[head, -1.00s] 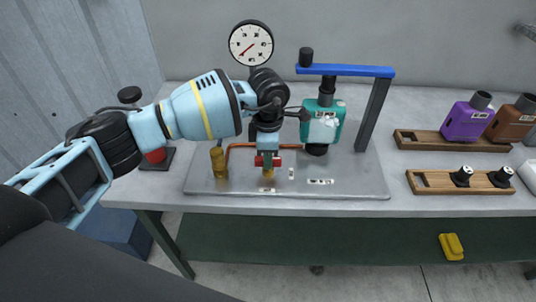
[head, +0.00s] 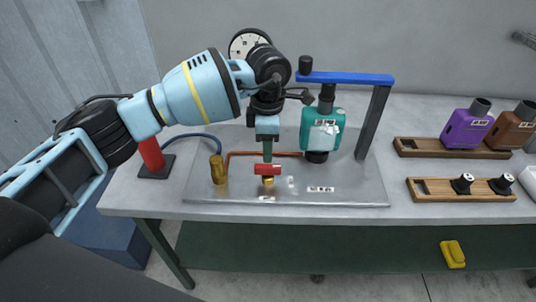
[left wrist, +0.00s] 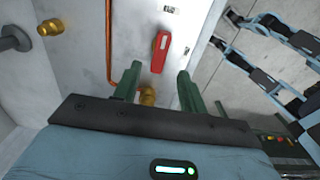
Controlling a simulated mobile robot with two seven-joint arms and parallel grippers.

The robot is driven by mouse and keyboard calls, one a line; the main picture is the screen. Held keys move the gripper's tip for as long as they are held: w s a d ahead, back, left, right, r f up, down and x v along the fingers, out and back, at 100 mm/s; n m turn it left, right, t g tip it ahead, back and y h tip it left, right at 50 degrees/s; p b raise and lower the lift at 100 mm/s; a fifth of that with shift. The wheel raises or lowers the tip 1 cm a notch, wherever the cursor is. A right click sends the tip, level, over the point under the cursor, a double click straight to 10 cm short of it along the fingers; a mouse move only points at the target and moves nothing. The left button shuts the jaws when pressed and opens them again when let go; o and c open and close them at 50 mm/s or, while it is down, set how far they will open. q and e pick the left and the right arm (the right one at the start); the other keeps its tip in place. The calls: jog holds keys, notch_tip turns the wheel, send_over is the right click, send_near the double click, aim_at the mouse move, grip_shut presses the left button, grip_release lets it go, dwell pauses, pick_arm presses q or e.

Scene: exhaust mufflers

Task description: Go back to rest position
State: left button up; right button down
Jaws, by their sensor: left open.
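My left gripper (head: 267,152) hangs just above a red valve handle (head: 267,169) on the metal plate. In the left wrist view its two green fingers (left wrist: 156,90) are spread apart with nothing between their tips. The red handle (left wrist: 160,52) lies beyond the fingertips there, and a brass fitting (left wrist: 148,96) shows between the fingers. In the head view the fingers appear close over the handle; contact cannot be judged. My right gripper is not in either view.
A teal muffler (head: 322,128) hangs under a blue bar (head: 345,77) right of my arm. A gauge (head: 245,42) stands behind it. Brass fitting (head: 218,168) and red post (head: 152,155) are left. Wooden trays (head: 450,147) sit right.

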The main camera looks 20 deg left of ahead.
pick_arm(q)
jog(key=shift+r, duration=0.55)
